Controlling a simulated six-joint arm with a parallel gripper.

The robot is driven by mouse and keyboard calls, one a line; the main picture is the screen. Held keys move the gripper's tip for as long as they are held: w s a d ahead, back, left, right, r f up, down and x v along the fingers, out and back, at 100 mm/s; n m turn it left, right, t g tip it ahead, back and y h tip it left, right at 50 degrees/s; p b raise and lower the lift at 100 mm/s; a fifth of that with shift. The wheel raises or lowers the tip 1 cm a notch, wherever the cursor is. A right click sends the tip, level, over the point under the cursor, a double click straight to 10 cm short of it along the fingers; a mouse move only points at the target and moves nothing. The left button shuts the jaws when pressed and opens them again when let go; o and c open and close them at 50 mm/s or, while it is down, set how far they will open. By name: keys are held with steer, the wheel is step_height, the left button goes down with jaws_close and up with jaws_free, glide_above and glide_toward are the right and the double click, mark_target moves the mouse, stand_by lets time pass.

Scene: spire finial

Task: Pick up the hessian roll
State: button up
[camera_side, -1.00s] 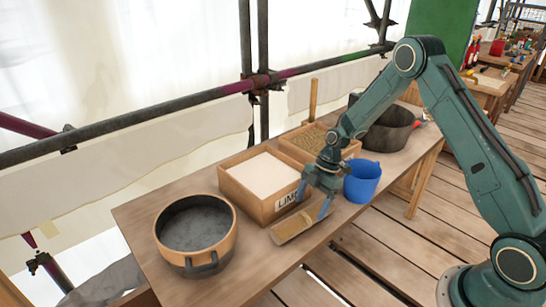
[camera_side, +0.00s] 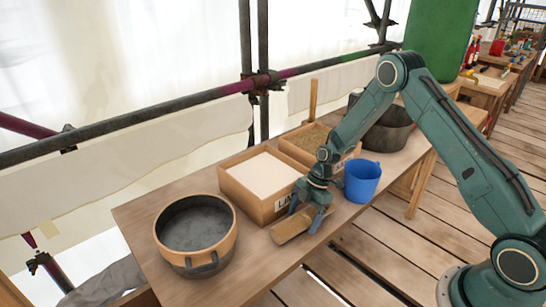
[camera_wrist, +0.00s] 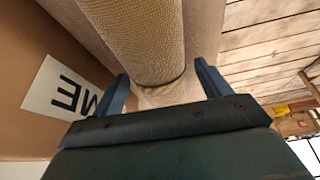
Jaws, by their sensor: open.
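The hessian roll (camera_side: 289,227) is a tan, coarsely woven cylinder lying on the wooden bench near its front edge. My gripper (camera_side: 305,216) is open and low over the roll's right end, with its blue fingers to either side of it. In the wrist view the roll (camera_wrist: 140,38) runs away from my gripper (camera_wrist: 161,84). Its near end lies between the open fingers, with a visible gap to the right finger. Whether the left finger touches it I cannot tell.
A wooden box of white lime (camera_side: 265,175) stands close behind the roll. A blue bucket (camera_side: 363,181) stands to the right, and a large round tub (camera_side: 197,258) to the left. A box of sand (camera_side: 309,142) and a dark pot (camera_side: 392,132) are further back.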

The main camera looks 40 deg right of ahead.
mark_target(303, 215)
steer(key=c, duration=1.2)
steer(key=shift+c, duration=0.2)
steer(key=shift+r, duration=0.15)
step_height(303, 215, up, 20)
steer(key=shift+a, duration=0.1)
stand_by(0.4)
